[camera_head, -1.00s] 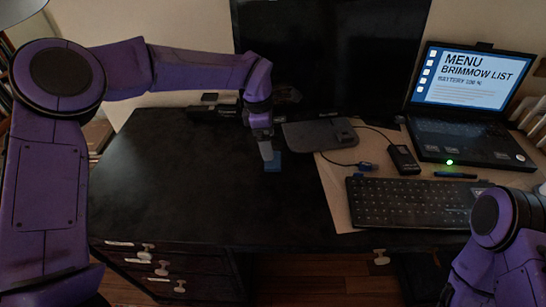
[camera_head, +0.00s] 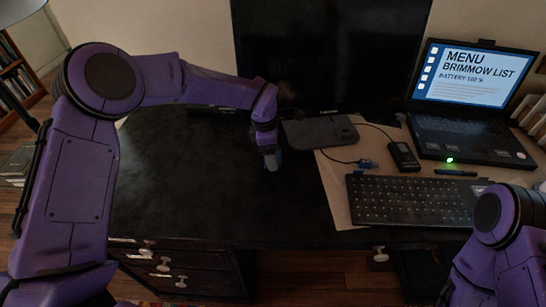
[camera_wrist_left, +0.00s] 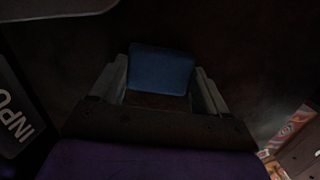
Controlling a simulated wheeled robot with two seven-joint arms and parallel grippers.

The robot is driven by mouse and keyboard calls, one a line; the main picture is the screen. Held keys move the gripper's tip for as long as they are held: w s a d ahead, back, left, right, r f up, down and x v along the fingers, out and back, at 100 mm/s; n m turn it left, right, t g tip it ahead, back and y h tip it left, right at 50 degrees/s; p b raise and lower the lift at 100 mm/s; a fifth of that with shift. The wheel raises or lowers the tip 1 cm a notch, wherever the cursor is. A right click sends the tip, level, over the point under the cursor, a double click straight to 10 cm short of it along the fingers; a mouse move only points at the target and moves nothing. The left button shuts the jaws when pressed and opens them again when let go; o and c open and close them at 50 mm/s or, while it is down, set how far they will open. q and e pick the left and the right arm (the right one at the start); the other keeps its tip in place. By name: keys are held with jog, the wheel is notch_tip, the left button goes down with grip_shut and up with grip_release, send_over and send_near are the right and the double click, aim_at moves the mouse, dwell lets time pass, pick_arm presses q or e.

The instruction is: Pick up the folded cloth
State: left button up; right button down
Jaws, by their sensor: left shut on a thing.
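The folded cloth (camera_wrist_left: 160,70) is a small blue pad between the two fingers of my left gripper (camera_wrist_left: 162,85) in the left wrist view. My left gripper is shut on it. In the head view my left gripper (camera_head: 271,164) points down at the middle of the dark desk, and only a sliver of blue shows beside the fingers. Whether the cloth touches the desk or is lifted I cannot tell. My right arm shows at the lower right of the head view, but its gripper is out of frame.
A grey flat device (camera_head: 320,131) lies just right of my left gripper, in front of a dark monitor (camera_head: 330,60). A keyboard (camera_head: 412,200), a small black box (camera_head: 403,156) with cable and a laptop (camera_head: 470,110) fill the right side. The desk's left part (camera_head: 190,190) is clear.

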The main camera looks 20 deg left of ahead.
pick_arm(q)
notch_tip(320, 180, up, 18)
dwell(0.4)
jog(key=shift+o, duration=1.4)
jog(key=shift+c, duration=1)
